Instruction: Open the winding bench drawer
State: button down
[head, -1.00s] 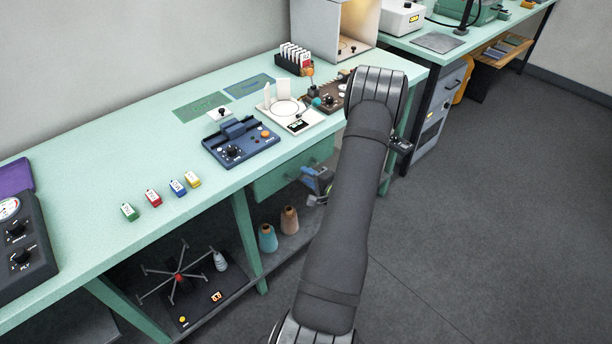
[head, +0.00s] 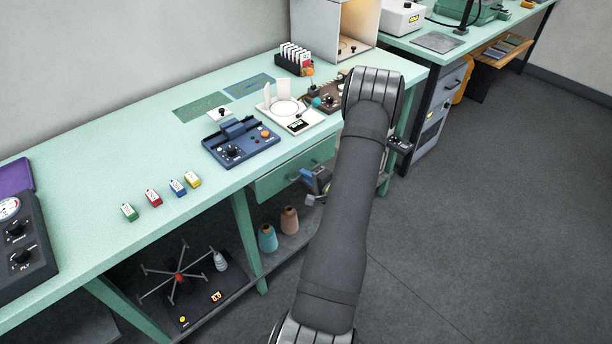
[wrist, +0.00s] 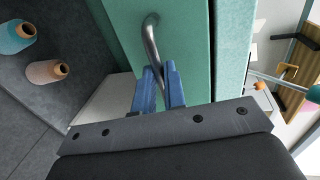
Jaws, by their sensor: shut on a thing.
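The winding bench drawer (head: 280,180) is a green front under the mint benchtop, left of my arm in the head view. In the wrist view the drawer front (wrist: 190,55) fills the upper middle, with a curved metal handle (wrist: 151,40) on it. My gripper (wrist: 160,72) has blue fingers shut on the handle bar. In the head view my gripper (head: 312,183) is at the drawer's right part, partly hidden by my arm. The drawer stands slightly out from the bench; its inside is not visible.
A blue device (head: 240,146) and several small coloured blocks sit on the benchtop (head: 90,190). A teal cone (head: 267,239) and a beige cone (head: 289,220) stand on the lower shelf beneath the drawer. The floor (head: 450,220) right of my arm is clear.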

jog(key=f+v, duration=0.2)
jog(key=v, duration=1)
jog(key=d+f+v, duration=0.1)
jog(key=f+v, duration=0.2)
jog(key=v, duration=1)
jog(key=shift+s, duration=0.4)
jog(key=shift+f, duration=0.1)
jog(key=c, duration=1.5)
grip_release()
jog(key=shift+s, duration=0.1)
jog(key=v, duration=1.7)
jog(key=shift+d, duration=0.1)
jog(key=x, duration=1.7)
